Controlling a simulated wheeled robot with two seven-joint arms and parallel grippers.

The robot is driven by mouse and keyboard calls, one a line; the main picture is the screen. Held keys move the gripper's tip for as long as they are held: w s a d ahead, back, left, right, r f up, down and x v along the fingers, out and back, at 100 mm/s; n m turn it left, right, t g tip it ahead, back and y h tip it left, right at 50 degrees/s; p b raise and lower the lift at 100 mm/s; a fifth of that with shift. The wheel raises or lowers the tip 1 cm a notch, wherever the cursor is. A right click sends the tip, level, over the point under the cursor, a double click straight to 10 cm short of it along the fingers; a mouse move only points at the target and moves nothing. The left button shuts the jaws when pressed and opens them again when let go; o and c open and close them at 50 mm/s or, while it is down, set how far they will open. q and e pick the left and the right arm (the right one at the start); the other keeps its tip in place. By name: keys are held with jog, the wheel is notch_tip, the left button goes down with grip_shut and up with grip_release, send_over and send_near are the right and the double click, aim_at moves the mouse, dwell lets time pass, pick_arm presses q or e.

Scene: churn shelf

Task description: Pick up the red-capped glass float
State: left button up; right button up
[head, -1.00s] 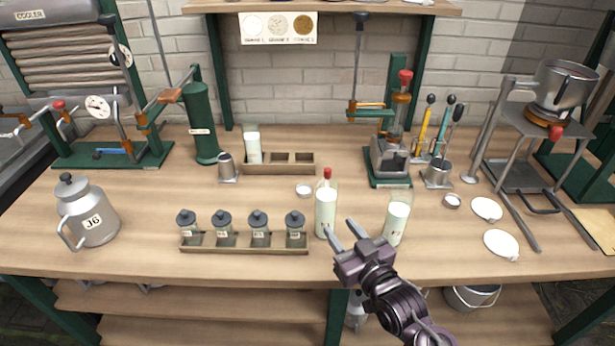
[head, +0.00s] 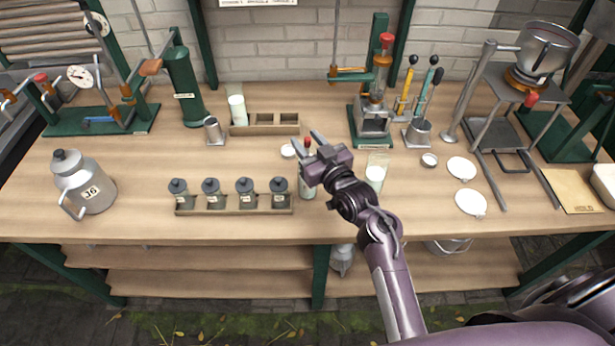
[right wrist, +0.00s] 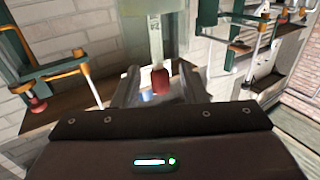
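The red-capped glass float stands in a tall glass jar of milky liquid (head: 307,190) near the table's front, right of the four-jar rack. Its red cap (head: 307,143) shows above the jar; the lower part is hidden by the jar, liquid and my gripper. My right gripper (head: 308,142) is open at the cap, its fingers on either side. In the right wrist view the red cap (right wrist: 160,79) lies between the spread fingers (right wrist: 160,86), with gaps visible on both sides. My left gripper is not in view.
A second milky jar (head: 376,175) stands just right of my gripper. A rack of small lidded jars (head: 232,211) is to the left, a small white dish (head: 288,151) behind. White discs (head: 471,202) lie at right. The table's front left has free room.

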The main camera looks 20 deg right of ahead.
jog(key=shift+w, duration=0.2)
jog(key=c, duration=0.8)
